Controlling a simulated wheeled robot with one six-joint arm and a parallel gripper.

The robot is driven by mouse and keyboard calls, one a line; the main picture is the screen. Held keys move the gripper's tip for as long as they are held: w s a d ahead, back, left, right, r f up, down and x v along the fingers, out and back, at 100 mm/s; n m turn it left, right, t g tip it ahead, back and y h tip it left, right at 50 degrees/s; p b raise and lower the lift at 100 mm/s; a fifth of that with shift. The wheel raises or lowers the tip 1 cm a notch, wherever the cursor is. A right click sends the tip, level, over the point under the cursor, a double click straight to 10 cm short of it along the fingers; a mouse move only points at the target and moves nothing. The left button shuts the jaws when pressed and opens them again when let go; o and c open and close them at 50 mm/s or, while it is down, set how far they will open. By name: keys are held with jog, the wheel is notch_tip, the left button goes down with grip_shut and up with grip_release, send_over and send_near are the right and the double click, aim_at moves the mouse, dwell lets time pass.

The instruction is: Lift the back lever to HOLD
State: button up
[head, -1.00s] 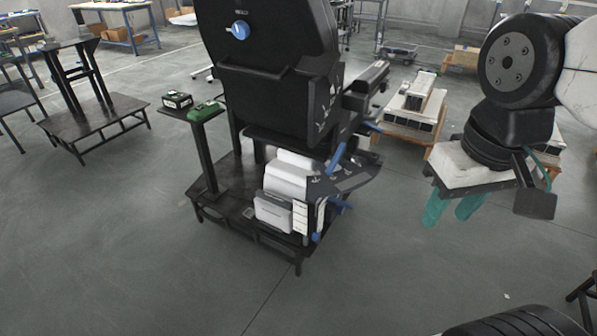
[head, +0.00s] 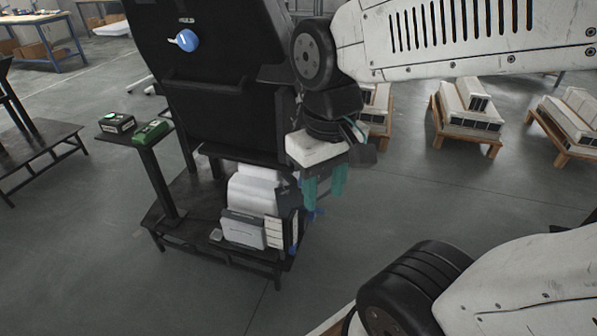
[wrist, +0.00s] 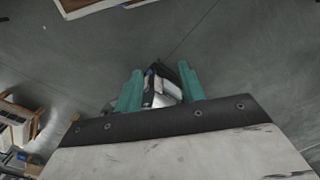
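A tall black unit (head: 200,110) stands on a black platform (head: 185,215) in the head view, with a blue knob (head: 186,40) high on its face. White and grey boxes (head: 243,230) sit low on it. Blue lever ends (head: 319,212) show at its lower right, partly behind my gripper. I cannot tell which is the back lever, and no HOLD mark is readable. My gripper (head: 324,194) points down in front of the unit's right side, its teal fingers apart and empty. In the wrist view, the fingers (wrist: 160,70) frame part of the unit with a small blue spot (wrist: 150,72).
A black side stand left of the unit carries a dark box (head: 116,123) and a green item (head: 151,132). Wooden pallets with white blocks (head: 468,110) stand at the back right. Another dark platform (head: 35,160) is at far left. Open floor lies in front.

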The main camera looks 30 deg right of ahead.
aim_at(300, 185)
jog(key=w+a+f+m+t, duration=0.1)
jog(key=w+f+m+t, duration=0.15)
jog(key=w+f, duration=1.15)
jog(key=w+f+m+t, duration=0.1)
jog(key=w+f+m, duration=0.2)
jog(key=w+f, duration=1.1)
jog(key=d+f+m+t+h, duration=0.4)
jog(key=d+f+h, duration=0.3)
jog(key=d+f, duration=0.4)
jog(key=d+r+t+h, duration=0.1)
jog(key=r+h, duration=0.1)
jog(key=d+r+t+h, duration=0.1)
jog(key=r+h, duration=0.1)
jog(key=r, duration=0.1)
jog(key=d+r+m+t+h, duration=0.1)
jog(key=d+r+h, duration=0.1)
jog(key=r+h, duration=0.1)
jog(key=shift+w+d+t, duration=0.1)
jog(key=shift+w+t, duration=0.15)
jog(key=shift+w, duration=0.15)
jog(key=x, duration=0.5)
jog(key=r+x, duration=0.1)
jog(key=x, duration=0.2)
